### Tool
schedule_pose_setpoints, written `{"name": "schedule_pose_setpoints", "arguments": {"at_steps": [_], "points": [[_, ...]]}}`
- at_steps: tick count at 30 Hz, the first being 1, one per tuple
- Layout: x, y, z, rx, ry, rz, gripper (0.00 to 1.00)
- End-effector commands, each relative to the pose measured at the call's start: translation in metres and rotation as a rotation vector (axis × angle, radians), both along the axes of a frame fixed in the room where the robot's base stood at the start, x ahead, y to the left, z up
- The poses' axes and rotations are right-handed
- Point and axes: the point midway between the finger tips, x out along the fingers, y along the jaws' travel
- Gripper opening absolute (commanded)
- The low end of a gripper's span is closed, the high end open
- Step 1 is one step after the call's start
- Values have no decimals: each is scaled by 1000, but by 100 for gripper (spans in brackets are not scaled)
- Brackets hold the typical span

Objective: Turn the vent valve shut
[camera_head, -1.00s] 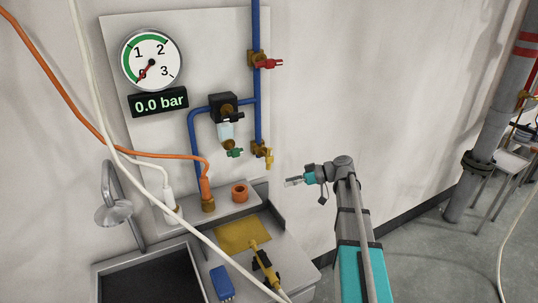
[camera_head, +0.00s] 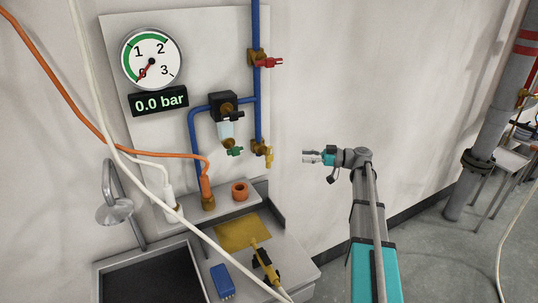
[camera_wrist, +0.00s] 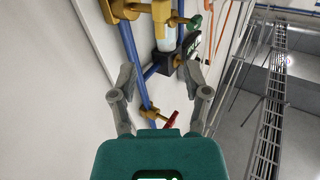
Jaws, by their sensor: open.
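Several valves sit on the wall panel, none labelled legibly as the vent valve. The yellow-handled valve (camera_head: 268,156) is at the lower end of the vertical blue pipe, its lever hanging down; it appears at the top of the wrist view (camera_wrist: 176,18). The red-handled valve (camera_head: 270,62) is higher on that pipe, lever pointing right; the wrist view also shows it (camera_wrist: 169,120). A small green handle (camera_head: 235,152) is under the filter bowl (camera_head: 225,131). My gripper (camera_head: 305,157) is open and empty, right of the yellow handle and apart from it. Its fingers (camera_wrist: 160,78) are spread in the wrist view.
The round gauge (camera_head: 151,60) points near 0 and the display (camera_head: 159,101) reads 0.0 bar. An orange hose (camera_head: 60,95) and a white hose (camera_head: 212,245) cross the left side. A sink (camera_head: 150,262) and counter stand below. Bare wall lies right of the panel.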

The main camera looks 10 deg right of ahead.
Motion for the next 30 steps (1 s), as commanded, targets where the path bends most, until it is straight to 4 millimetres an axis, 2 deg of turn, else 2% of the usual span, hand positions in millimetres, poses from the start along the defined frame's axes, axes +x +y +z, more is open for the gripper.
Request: {"name": "schedule_pose_setpoints", "arguments": {"at_steps": [8, 24, 30], "points": [[8, 27, 0, 0, 1, 3, 61], [34, 103, 0, 0, 1, 3, 61], [40, 121, 0, -1, 1, 2, 61]]}}
